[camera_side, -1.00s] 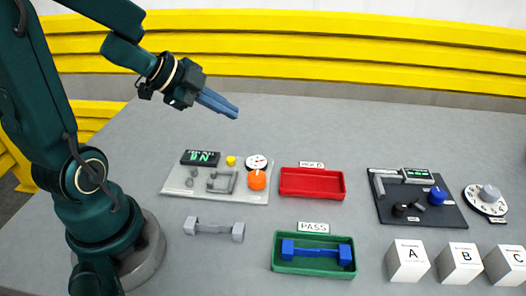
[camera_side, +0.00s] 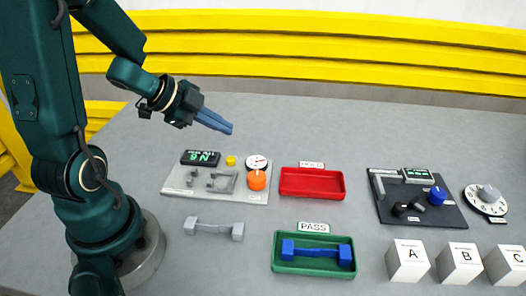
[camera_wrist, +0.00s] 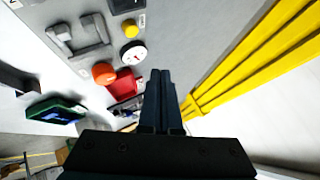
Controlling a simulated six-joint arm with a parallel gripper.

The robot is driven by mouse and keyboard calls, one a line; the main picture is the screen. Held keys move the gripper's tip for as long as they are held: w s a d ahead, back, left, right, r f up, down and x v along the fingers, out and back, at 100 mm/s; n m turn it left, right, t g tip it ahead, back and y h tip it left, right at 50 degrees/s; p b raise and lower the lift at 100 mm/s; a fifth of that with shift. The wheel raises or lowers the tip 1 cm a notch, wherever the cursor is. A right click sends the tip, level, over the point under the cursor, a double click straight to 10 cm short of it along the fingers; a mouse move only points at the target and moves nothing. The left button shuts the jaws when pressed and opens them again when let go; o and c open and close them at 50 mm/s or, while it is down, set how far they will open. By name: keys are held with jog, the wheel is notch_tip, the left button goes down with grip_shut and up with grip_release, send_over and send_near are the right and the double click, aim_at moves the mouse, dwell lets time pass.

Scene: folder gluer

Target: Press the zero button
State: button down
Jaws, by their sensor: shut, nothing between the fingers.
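A small round yellow button (camera_side: 231,161) sits on the light grey panel (camera_side: 176,189), between a dark display (camera_side: 201,158) with green characters and a white dial (camera_side: 257,162). No label on the button is legible. In the wrist view the yellow button (camera_wrist: 131,29) is at the top, beside the white dial (camera_wrist: 133,53). My gripper (camera_side: 229,129) is shut and empty, in the air above and behind the button, apart from it. Its fingers also show at the centre of the wrist view (camera_wrist: 161,75).
An orange knob (camera_side: 257,180) stands on the panel's right side, with grey fixtures to its left. A red tray (camera_side: 312,195), a green tray (camera_side: 314,268) holding a blue part, and a grey part (camera_side: 213,229) lie nearby. A black panel (camera_side: 445,216) is at right.

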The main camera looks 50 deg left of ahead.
jog(key=shift+f, duration=2.65)
jog(key=shift+f, duration=0.1)
jog(key=shift+f, duration=0.3)
jog(key=shift+f, duration=0.45)
dwell(0.6)
dwell(0.3)
jog(key=shift+r, duration=0.9)
jog(key=shift+r, duration=0.1)
notch_tip(320, 180, up, 5)
jog(key=shift+f, duration=0.1)
